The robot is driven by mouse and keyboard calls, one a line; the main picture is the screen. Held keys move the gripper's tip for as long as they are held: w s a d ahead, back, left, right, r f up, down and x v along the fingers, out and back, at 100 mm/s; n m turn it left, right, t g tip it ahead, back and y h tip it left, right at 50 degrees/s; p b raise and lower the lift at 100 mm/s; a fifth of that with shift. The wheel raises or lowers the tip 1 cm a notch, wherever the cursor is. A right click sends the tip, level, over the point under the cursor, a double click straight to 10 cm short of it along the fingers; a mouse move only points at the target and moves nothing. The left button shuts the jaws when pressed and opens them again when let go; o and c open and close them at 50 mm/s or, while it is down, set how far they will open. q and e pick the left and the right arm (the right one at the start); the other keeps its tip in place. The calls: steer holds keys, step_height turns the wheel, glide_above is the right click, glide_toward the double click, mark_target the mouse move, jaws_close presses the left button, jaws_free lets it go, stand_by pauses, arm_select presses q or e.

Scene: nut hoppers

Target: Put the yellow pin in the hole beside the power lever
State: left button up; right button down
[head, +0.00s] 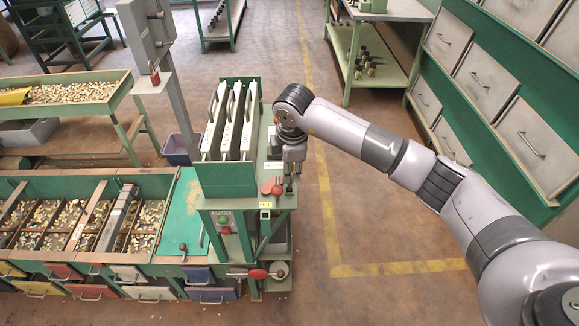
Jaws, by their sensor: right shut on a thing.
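My right gripper (289,181) points down at the right side of the green machine (226,180). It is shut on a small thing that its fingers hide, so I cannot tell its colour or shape. A red handle (272,187) is just left of the fingertips, above a small yellow label (265,205). I cannot tell whether the fingers touch it or whether it is the power lever. I cannot make out the yellow pin or the hole. My left gripper is not in view.
Upright grey plates (230,122) stand on the machine, left of my gripper. A green bench (95,215) with sorting bins is at the left. A red-knobbed lever (258,274) sticks out low in front. Drawers (530,140) stand at the right. The floor (375,220) between is clear.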

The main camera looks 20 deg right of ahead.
steer(key=shift+f+b, duration=1.1)
steer(key=shift+f, duration=0.5)
steer(key=c, duration=1.3)
jaws_free()
steer(key=shift+r, duration=0.1)
steer(key=r, duration=0.4)
steer(key=s+r, duration=0.1)
steer(key=r, duration=0.2)
steer(key=s+r, duration=0.1)
steer(key=r, duration=0.3)
steer(key=shift+s+a+r, duration=0.1)
steer(key=shift+r, duration=0.2)
